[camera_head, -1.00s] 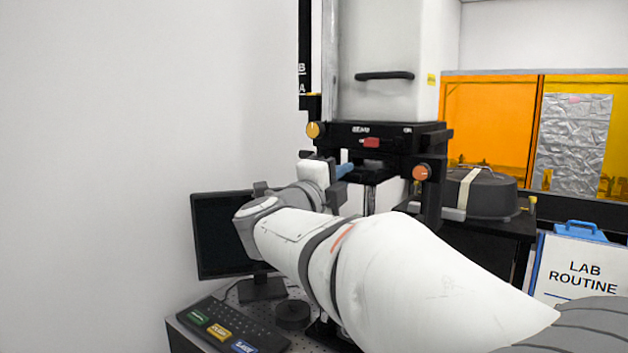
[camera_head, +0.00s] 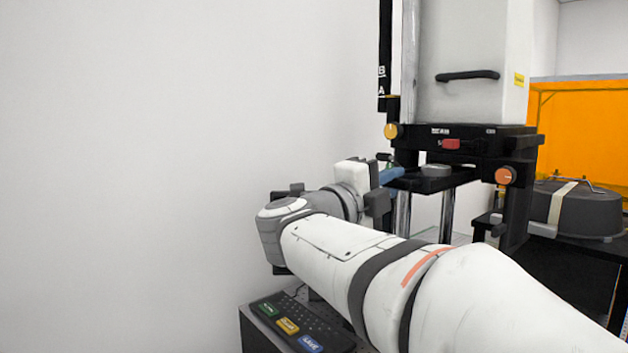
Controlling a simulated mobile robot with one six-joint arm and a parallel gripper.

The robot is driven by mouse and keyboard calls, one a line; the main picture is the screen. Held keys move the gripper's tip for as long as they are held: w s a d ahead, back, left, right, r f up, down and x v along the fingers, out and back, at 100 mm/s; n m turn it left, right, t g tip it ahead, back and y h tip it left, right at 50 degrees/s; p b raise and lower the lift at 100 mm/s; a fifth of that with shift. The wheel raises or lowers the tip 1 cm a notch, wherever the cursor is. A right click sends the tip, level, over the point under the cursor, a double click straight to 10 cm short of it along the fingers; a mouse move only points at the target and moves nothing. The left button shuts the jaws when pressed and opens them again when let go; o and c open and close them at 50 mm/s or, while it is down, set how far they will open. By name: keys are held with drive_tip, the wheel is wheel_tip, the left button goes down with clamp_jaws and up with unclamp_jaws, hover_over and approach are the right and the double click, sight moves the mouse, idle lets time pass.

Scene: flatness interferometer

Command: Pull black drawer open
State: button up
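The black drawer (camera_head: 450,180) is a flat black tray that sticks out from under the black head of the tall instrument, with a grey round disc (camera_head: 436,170) on it. Its blue handle (camera_head: 393,176) faces left, towards my gripper (camera_head: 384,172). My gripper's white body is right beside the handle, and its dark fingers meet the handle, which looks held between them. The fingertips are small and partly hidden, but the handle has moved along with the gripper. My white arm reaches in from the lower right.
A yellow knob (camera_head: 390,131) and an orange knob (camera_head: 506,176) flank the instrument head. A keyboard (camera_head: 303,325) with coloured keys lies below my arm. A dark lidded case (camera_head: 585,210) stands at the right. The wall side at left is clear.

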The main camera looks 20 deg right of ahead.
drive_tip(key=o, duration=0.3)
drive_tip(key=shift+w+f, duration=0.1)
drive_tip(key=shift+w, duration=0.1)
drive_tip(key=b+v, duration=0.1)
drive_tip(key=v, duration=0.7)
drive_tip(key=shift+b, duration=0.4)
drive_tip(key=shift+d, duration=0.1)
